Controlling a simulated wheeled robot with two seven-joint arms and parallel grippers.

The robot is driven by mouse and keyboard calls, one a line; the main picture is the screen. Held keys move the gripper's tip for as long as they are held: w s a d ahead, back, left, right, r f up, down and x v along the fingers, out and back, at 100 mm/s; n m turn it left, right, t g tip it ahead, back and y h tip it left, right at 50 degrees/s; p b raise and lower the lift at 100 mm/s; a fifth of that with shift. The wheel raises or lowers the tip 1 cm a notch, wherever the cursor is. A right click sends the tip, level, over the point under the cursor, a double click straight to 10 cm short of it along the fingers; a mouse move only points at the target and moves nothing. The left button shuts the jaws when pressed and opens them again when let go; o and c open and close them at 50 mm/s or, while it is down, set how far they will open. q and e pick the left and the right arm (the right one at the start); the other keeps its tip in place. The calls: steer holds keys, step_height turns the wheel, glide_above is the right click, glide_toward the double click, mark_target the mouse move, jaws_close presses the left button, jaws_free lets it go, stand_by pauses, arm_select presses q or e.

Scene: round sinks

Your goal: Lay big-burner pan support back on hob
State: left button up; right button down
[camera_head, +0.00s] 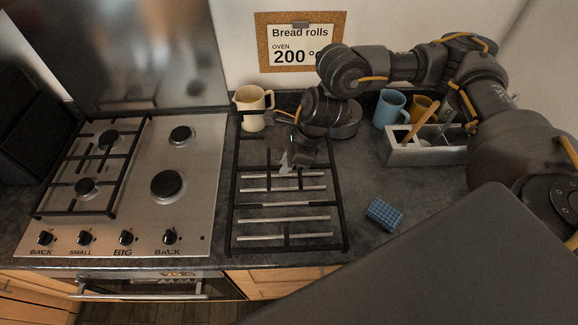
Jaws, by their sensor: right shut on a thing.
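The big-burner pan support (288,235), a black rectangular grate with several bars, is over the dark worktop just right of the hob. I cannot tell whether it touches the worktop. My right gripper (289,167) is shut on the pan support near its back bars; the fingertips are small and partly hidden. The steel hob (140,225) has its right side bare, with the big burner (168,185) in front and a smaller burner (181,135) behind. Another pan support (115,180) lies over the hob's left burners. My left gripper is not in view.
A cream jug (252,106) stands behind the pan support. A blue checked sponge (384,214) lies right of the support. Knobs (127,237) line the hob's front.

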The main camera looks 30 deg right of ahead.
mark_target(279, 166)
steer(key=shift+w+r+p, duration=0.15)
steer(key=shift+r+p, duration=0.4)
steer(key=shift+r, duration=0.95)
